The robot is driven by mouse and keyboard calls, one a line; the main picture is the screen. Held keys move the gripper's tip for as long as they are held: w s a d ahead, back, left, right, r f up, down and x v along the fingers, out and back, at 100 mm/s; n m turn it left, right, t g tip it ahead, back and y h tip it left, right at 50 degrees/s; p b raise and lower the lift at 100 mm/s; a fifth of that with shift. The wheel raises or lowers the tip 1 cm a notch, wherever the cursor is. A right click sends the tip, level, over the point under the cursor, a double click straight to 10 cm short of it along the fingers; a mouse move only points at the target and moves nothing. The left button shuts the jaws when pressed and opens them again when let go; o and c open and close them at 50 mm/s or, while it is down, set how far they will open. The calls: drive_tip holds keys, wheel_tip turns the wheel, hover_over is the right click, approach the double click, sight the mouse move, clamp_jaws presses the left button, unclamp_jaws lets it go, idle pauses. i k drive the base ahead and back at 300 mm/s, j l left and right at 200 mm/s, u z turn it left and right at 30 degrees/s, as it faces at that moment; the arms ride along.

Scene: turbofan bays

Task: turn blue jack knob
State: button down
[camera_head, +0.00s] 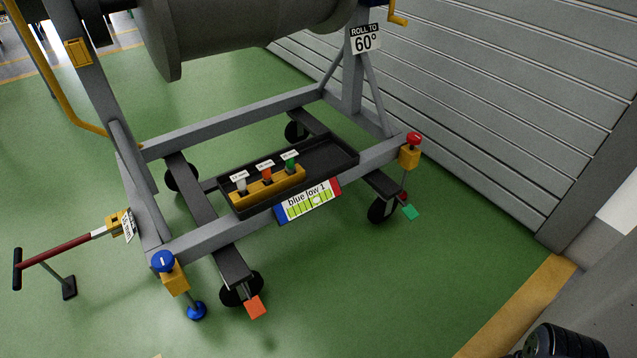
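The blue jack knob (162,261) is a round blue cap with a white mark on its top. It sits on a yellow jack block (176,282) at the near left corner of the grey stand frame. A blue foot pad (197,311) is below it, near the floor. A sign reading "blue low 1" (308,201) hangs on the front rail, with a level-like strip under the words. My gripper is not clearly in view; a dark ribbed part (565,342) at the bottom right corner may be mine, but I cannot tell.
A red knob (414,138) tops the right corner jack. A black tray (326,160) holds a yellow rack (268,188) with several coloured pieces. A red-handled tow bar (62,249) sticks out left of the blue knob. An orange caster pedal (255,306) is near it. Green floor in front is clear.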

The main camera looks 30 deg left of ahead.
sight(163, 261)
drive_tip(key=u, duration=2.5)
drive_tip(key=i+j, duration=0.1)
drive_tip(key=i, duration=0.85)
